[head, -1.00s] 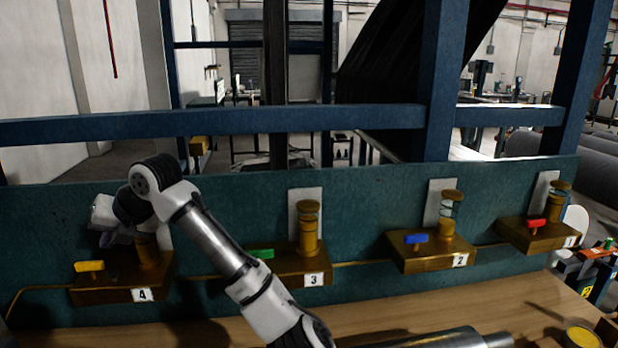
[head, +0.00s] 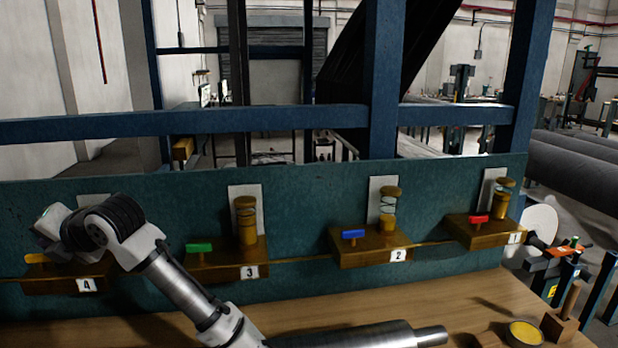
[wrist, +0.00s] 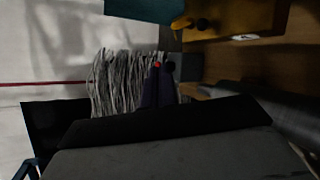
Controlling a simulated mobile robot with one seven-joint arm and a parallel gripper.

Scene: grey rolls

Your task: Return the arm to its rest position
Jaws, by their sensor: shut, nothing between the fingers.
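My arm reaches up from the bottom of the head view to the left. Its end, with my gripper (head: 52,222), is in front of the brown valve block labelled 4 (head: 72,283), at the far left. My gripper is shut and empty, but its fingertips are hard to make out. The block's yellow handle (head: 36,258) shows just below my gripper; I cannot tell whether they touch. In the dark wrist view, part of a brown block (wrist: 235,18) and a yellow handle (wrist: 181,23) show at the top right.
Blocks 3 (head: 222,262), 2 (head: 372,250) and 1 (head: 482,232) run rightward along the teal panel (head: 300,195), with green, blue and red handles. A yellow-filled cup (head: 525,333) stands at the right of the wooden table (head: 470,300). A blue beam (head: 240,122) crosses behind.

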